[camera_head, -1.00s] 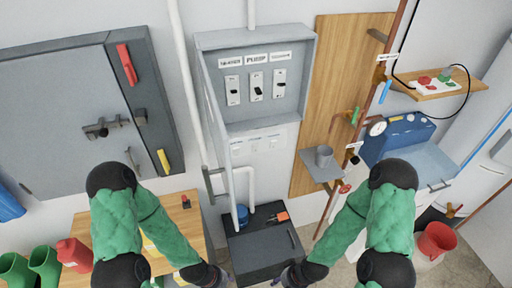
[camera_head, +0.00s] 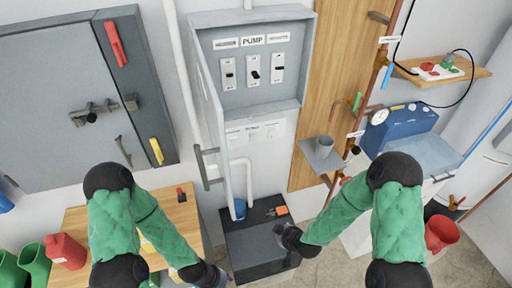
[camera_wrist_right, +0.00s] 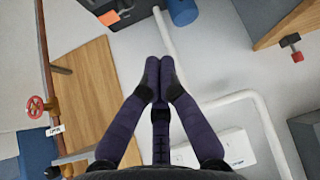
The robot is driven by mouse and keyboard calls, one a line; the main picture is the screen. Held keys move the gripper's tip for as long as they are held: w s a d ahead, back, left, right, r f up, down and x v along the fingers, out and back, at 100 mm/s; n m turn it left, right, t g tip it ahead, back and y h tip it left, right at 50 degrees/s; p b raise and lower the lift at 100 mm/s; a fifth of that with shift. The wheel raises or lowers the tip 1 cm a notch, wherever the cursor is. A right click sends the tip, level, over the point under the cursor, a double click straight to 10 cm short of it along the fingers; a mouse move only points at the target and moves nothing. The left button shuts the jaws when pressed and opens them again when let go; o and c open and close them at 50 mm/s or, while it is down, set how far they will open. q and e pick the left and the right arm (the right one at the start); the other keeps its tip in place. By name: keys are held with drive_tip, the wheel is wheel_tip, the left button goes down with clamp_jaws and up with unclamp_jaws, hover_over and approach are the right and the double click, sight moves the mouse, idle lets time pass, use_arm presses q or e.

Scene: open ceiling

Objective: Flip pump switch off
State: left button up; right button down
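In the head view, the pump switch (camera_head: 254,74) is the middle of three white switches with dark levers under the PUMP label (camera_head: 252,42). They sit inside an open grey wall box (camera_head: 300,93). The lever's exact tilt is too small to tell. My right gripper (camera_head: 288,238) is low, below and right of the box, apart from the switches. In the right wrist view its dark fingers (camera_wrist_right: 160,68) meet at the tips with nothing between them. My left gripper (camera_head: 222,280) is at the bottom edge, and its fingers are too unclear to judge.
The box's door (camera_head: 208,95) stands open on the left, its handle hanging lower. White pipes (camera_head: 249,180) run below the box to a black cabinet (camera_head: 262,248). A wooden board (camera_head: 330,80) with copper pipes and a small shelf (camera_head: 320,160) is on the right.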

sight(254, 135)
drive_tip(key=w+a+r+n+t+b, duration=0.2)
drive_tip(key=w+r+n+t+b, duration=0.4)
drive_tip(key=w, duration=0.5)
drive_tip(key=w+a+r+n+t+b, duration=0.1)
drive_tip(key=w+r+n+t, duration=0.1)
drive_tip(key=r, duration=0.4)
drive_tip(key=w+a+r+n+t+y+b, duration=0.1)
drive_tip(key=r+n+t+b, duration=0.1)
drive_tip(key=r+n+t, duration=0.2)
wheel_tip(254, 135, up, 4)
drive_tip(key=n, duration=0.3)
drive_tip(key=shift+w+f+y, duration=0.25)
drive_tip(key=shift+w+y, duration=0.05)
drive_tip(key=shift+w, duration=0.05)
drive_tip(key=b+x, duration=0.2)
drive_tip(key=x, duration=1.2)
